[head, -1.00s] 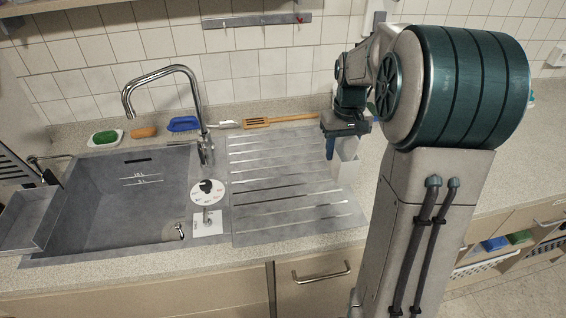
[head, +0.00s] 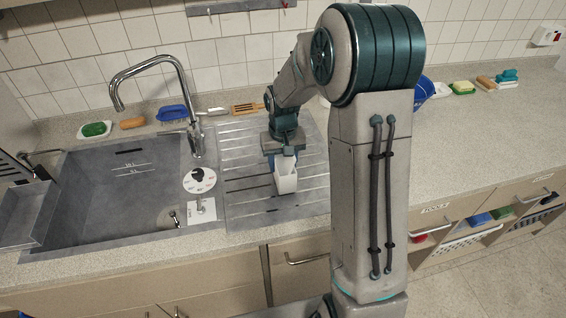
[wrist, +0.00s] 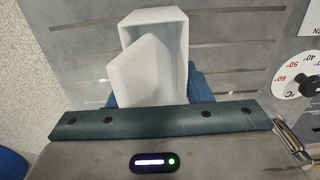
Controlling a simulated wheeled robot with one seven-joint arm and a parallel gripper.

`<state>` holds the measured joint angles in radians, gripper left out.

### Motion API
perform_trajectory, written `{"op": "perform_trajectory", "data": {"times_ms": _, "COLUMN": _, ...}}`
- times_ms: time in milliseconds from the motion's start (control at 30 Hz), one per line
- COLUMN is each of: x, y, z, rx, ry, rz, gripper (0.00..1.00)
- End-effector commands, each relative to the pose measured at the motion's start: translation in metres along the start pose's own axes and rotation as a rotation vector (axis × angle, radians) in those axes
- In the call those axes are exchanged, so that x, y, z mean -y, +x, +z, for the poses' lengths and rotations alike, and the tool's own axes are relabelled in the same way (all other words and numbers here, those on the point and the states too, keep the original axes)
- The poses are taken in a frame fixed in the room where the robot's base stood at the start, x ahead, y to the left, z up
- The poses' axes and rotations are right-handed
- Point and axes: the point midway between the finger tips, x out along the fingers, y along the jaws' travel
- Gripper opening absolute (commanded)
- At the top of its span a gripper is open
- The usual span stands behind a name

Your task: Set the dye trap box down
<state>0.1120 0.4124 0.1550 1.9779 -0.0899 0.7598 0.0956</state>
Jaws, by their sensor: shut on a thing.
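The white dye trap box (head: 286,178) is an open-topped box over the ribbed metal drainboard (head: 250,203), right of the sink. My gripper (head: 284,156) points down and is shut on it. In the wrist view the box (wrist: 173,42) shows its open inside and a slanted white panel, with a blue finger (wrist: 202,88) beside it. The gripper body hides its near end. I cannot tell if the box's bottom touches the drainboard.
The sink (head: 110,200) with its tap (head: 195,130) lies left. A round dial plate (head: 199,180) sits between sink and drainboard. Brushes and a wooden spatula (head: 246,107) lie along the wall. The counter at right (head: 470,135) is largely clear, with a blue cup (head: 424,90) behind my arm.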

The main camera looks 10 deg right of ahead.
Motion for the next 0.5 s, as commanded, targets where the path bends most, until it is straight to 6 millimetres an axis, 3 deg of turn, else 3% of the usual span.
{"op": "perform_trajectory", "data": {"times_ms": 133, "x": 0.000, "y": 0.013, "z": 0.000, "rx": -0.001, "ry": 0.000, "rz": 0.000, "gripper": 0.21}}
{"op": "perform_trajectory", "data": {"times_ms": 500, "x": 0.000, "y": 0.018, "z": -0.001, "rx": -0.002, "ry": 0.000, "rz": 0.000, "gripper": 0.21}}
